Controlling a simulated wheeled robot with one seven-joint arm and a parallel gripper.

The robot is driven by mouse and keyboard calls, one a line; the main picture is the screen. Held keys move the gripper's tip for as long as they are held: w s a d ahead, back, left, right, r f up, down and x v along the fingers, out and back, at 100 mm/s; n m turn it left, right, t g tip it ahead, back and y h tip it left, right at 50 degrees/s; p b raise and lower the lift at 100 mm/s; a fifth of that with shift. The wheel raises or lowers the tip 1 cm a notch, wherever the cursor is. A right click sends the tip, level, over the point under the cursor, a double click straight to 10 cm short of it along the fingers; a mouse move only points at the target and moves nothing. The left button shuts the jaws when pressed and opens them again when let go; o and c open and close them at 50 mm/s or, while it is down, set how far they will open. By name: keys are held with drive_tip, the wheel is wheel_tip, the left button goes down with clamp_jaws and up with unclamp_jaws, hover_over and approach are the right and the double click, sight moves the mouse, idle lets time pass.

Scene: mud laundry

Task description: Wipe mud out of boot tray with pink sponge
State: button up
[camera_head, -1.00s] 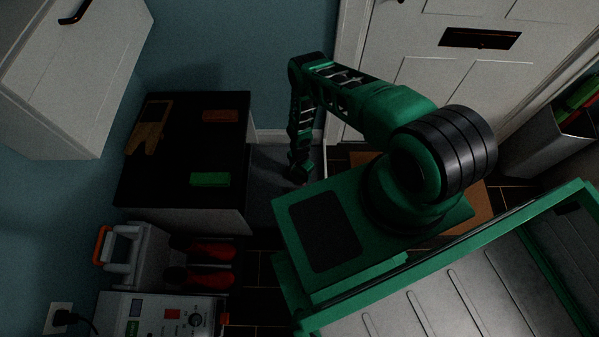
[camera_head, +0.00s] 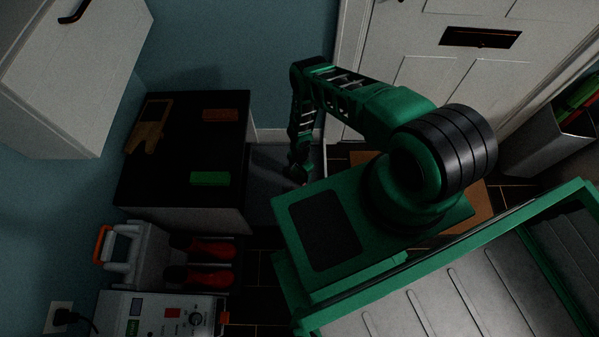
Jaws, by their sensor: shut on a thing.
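My gripper (camera_head: 298,176) hangs at the lower end of my green arm, low over a dark grey tray-like surface (camera_head: 268,182), which I take for the boot tray. This surface lies on the floor between the black-topped cabinet and my green base. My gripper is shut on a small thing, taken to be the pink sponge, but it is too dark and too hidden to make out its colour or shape. My base hides the near part of the tray. No mud can be told apart in the dim light.
Red boots or shoes (camera_head: 205,260) lie beside a grey carrier (camera_head: 135,255) with an orange part. A white door (camera_head: 430,80) stands behind.

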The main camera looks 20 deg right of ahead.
drive_tip(key=shift+f, duration=0.35)
drive_tip(key=shift+a, duration=0.1)
